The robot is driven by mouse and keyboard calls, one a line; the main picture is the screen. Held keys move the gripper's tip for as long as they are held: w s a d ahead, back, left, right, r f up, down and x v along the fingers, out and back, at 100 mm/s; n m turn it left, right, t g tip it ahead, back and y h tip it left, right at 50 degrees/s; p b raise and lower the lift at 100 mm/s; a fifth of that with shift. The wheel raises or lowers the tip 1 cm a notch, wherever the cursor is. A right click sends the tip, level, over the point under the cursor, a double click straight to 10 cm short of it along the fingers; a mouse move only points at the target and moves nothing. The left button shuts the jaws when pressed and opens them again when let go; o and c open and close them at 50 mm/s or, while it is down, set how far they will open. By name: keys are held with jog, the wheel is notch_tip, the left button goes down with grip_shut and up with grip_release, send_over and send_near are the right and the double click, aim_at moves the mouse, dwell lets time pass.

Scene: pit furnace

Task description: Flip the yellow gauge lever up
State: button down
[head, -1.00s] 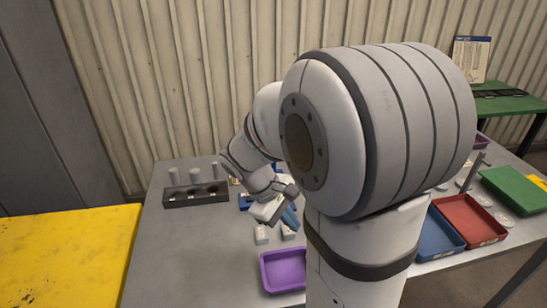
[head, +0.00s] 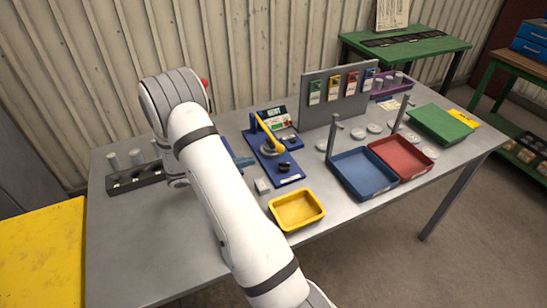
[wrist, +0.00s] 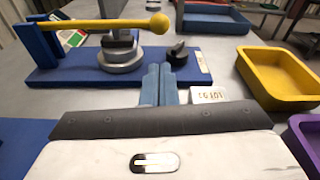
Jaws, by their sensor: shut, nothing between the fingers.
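The yellow gauge lever (head: 270,132) belongs to a blue-based gauge (head: 281,168) near the middle of the table. In the wrist view the lever (wrist: 100,24) lies roughly level above the blue base (wrist: 110,73), ending in a round yellow knob (wrist: 159,23) at the right. A grey round piece stands under it near the knob. My gripper (wrist: 158,72) is shut and empty, its blue fingers pointing at the base's near edge, below the knob in the picture and apart from it. In the head view my arm hides most of the gripper; only a bit of blue finger (head: 240,160) shows.
A yellow tray (head: 297,211) stands in front of the gauge; blue (head: 362,175) and red (head: 402,160) trays are to the right. A grey panel with coloured tags (head: 335,95) stands behind. A small white labelled block (wrist: 207,96) lies right of my fingers, a purple tray (wrist: 308,140) farther right.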

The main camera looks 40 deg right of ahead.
aim_at(274, 165)
jog(key=p+x, duration=0.2)
jog(key=x, duration=0.8)
jog(key=shift+s, duration=0.1)
jog(key=shift+a, duration=0.1)
jog(key=shift+r, duration=0.1)
